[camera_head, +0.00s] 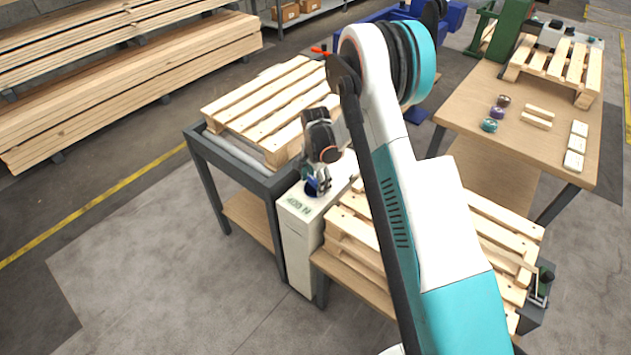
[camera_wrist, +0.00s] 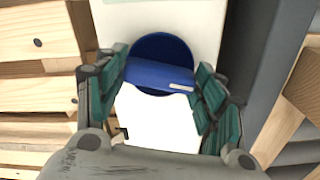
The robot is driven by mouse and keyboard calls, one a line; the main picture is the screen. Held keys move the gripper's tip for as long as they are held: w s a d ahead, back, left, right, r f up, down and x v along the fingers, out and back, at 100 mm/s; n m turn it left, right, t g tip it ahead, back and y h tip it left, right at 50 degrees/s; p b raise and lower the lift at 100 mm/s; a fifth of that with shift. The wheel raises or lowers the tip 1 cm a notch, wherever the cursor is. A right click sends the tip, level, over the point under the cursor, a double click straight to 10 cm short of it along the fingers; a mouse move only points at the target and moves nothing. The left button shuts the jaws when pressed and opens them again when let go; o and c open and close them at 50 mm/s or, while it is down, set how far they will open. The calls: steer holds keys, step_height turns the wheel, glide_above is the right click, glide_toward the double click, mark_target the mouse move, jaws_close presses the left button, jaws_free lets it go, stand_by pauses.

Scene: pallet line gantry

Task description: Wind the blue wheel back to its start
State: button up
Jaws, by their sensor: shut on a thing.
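The blue wheel (camera_wrist: 160,46) is a round blue disc with a raised bar across it, on the white face of a cabinet (camera_head: 297,245). In the head view only a bit of the wheel (camera_head: 311,188) shows on the cabinet's top, above a label reading "400 N". My gripper (camera_wrist: 164,76) has its green-padded fingers on either side of the wheel's bar and is shut on it. In the head view my gripper (camera_head: 319,181) points down at the cabinet top, and my wrist hides part of the wheel.
A pallet (camera_head: 268,105) lies on the roller table left of the cabinet. Stacked pallets (camera_head: 352,240) stand close on its right. Open floor (camera_head: 150,260) lies at the left front.

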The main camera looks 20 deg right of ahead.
steer(key=n+b, duration=0.1)
steer(key=n, duration=0.4)
steer(key=n+b, duration=0.1)
steer(key=n, duration=0.8)
steer(key=n+b, duration=0.1)
steer(key=n, duration=0.4)
steer(key=shift+n, duration=0.3)
steer(key=n, duration=1)
steer(key=shift+b, duration=0.35)
steer(key=n, duration=0.9)
steer(key=shift+n, duration=0.3)
